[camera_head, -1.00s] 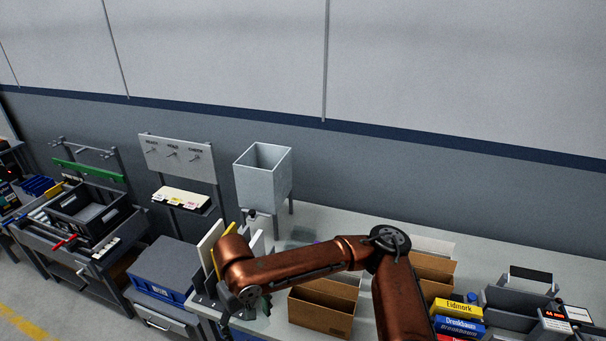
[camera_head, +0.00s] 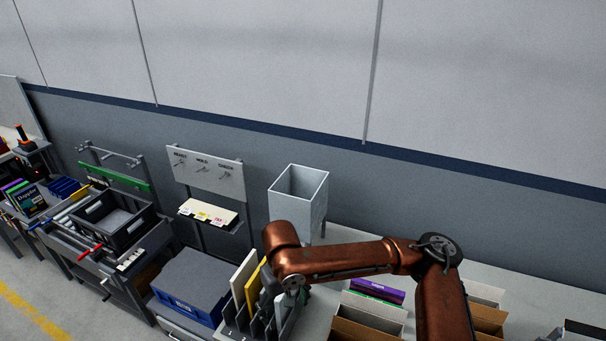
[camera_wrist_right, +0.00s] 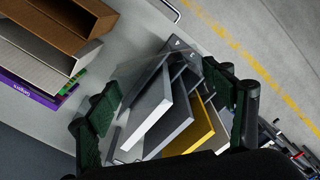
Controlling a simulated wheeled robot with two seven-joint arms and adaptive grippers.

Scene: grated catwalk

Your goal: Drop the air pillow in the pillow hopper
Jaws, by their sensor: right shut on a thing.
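The pillow hopper (camera_head: 297,208) is a pale grey open-topped box on legs, standing near the wall in the middle of the head view. My right gripper (camera_head: 291,297) hangs below and in front of it, over the near end of the bench, mostly hidden behind its own arm. In the right wrist view, its two green-padded fingers (camera_wrist_right: 168,92) stand wide apart with a clear, see-through air pillow (camera_wrist_right: 138,74) between them. The pillow's outline is faint, and I cannot make it out in the head view. My left gripper is not in view.
A slotted rack (camera_head: 236,325) with upright grey and yellow panels lies below the gripper. Open cardboard boxes (camera_head: 366,325) and a purple box (camera_head: 377,284) stand to its right. A blue crate (camera_head: 189,309) is at left. The space above the hopper's opening is clear.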

